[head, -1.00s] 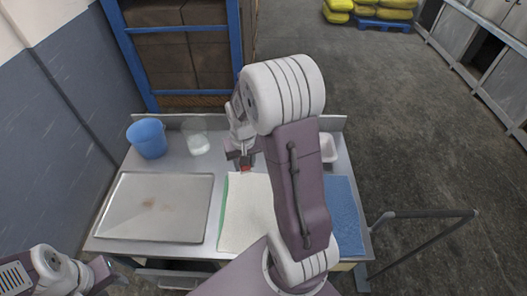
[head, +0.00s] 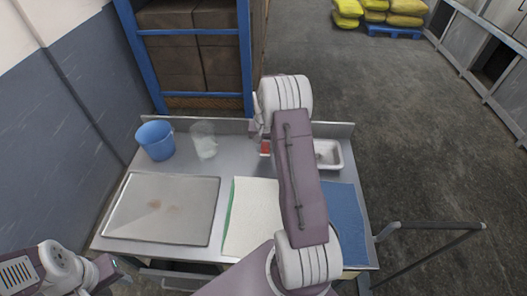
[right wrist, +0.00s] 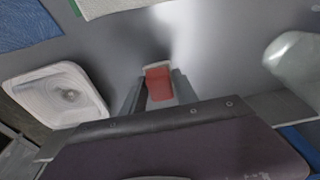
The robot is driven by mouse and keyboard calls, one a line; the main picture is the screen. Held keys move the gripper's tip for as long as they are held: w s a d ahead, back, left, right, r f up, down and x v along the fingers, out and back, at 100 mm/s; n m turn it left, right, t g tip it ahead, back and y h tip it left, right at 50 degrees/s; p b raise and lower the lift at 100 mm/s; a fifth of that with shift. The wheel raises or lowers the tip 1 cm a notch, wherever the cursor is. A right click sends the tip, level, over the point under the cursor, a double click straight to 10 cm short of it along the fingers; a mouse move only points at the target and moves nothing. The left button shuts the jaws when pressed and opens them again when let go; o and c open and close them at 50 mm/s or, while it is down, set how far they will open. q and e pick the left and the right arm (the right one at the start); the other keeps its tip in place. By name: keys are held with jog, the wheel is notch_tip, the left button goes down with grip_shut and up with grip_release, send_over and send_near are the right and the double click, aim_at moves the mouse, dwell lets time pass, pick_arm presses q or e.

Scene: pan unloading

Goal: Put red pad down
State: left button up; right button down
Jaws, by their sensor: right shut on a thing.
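The red pad (right wrist: 158,84) is held between the fingers of my right gripper (right wrist: 157,92), which is shut on it. In the head view the red pad (head: 265,147) shows only as a small patch beside my right arm, over the back of the metal table, left of the white dish (head: 329,154). The pad's underside is hidden, and I cannot tell whether it touches the table. My left gripper (head: 117,271) is low at the left, off the table's front edge; its fingers are too unclear to judge.
The white dish also shows in the right wrist view (right wrist: 60,97). A clear container (head: 204,141) and blue bucket (head: 156,141) stand at the back left. A metal tray (head: 160,208), white cloth (head: 254,210) and blue cloth (head: 345,215) lie in front. A blue rack (head: 247,60) stands behind.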

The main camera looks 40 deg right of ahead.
aim_at(263, 159)
jog(key=shift+w+f, duration=0.3)
jog(key=shift+w, duration=0.25)
jog(key=shift+s+a+f, duration=0.1)
jog(key=shift+a+f, duration=0.05)
jog(key=shift+f, duration=0.05)
notch_tip(263, 159, down, 4)
jog(key=shift+r+p, duration=0.2)
jog(key=shift+p, duration=0.3)
